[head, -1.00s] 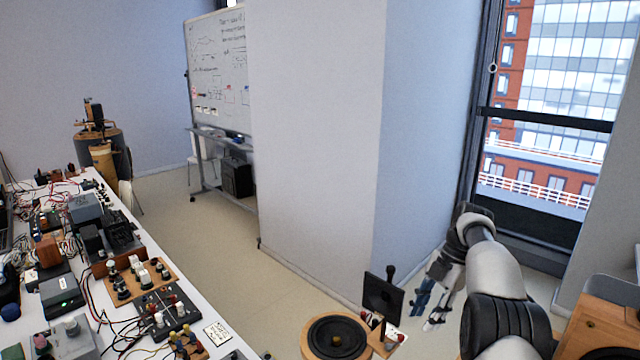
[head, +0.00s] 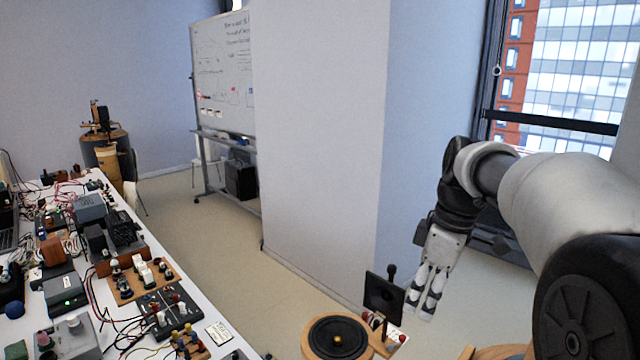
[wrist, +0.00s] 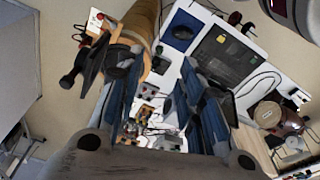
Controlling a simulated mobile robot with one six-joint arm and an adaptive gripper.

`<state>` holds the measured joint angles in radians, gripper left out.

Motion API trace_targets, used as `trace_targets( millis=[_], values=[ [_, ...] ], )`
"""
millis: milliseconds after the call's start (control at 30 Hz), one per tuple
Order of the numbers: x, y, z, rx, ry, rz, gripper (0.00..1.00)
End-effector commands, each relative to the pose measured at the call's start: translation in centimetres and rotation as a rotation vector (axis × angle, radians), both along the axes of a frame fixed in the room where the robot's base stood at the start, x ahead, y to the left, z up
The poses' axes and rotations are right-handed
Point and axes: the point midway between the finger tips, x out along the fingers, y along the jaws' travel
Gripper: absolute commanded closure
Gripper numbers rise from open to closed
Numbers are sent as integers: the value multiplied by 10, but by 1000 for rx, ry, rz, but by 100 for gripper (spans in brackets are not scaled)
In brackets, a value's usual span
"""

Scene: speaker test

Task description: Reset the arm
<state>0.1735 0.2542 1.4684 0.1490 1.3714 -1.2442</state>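My gripper (head: 420,305) hangs from my white and grey arm at the right of the head view, fingers pointing down. It is beside and to the right of a small black plate, with floor behind it. In the wrist view my gripper (wrist: 160,100) has its blue-padded fingers spread apart. Nothing is held between them; the cluttered table shows far behind the gap.
A round wooden piece with a black disc (head: 325,328) and an upright black plate (head: 383,294) stand at bottom centre. A white table (head: 216,312) full of electronics is at left. A wall pillar (head: 315,150) stands behind; a whiteboard (head: 222,75) is further back.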

Motion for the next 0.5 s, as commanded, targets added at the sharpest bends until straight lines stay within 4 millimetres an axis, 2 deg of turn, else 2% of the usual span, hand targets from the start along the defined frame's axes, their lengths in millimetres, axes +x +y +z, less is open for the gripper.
trace_targets(
  millis=[33, 100, 267, 400, 500],
  values=[
    [-21, 8, 8, -8, -17, -71, 65],
    [-49, 15, 13, -16, -37, -184, 65],
    [-113, 30, 11, -12, -92, -440, 65],
    [-169, 38, -6, 16, -146, -658, 65],
    [-203, 41, -24, 48, -182, -798, 65]
  ],
)
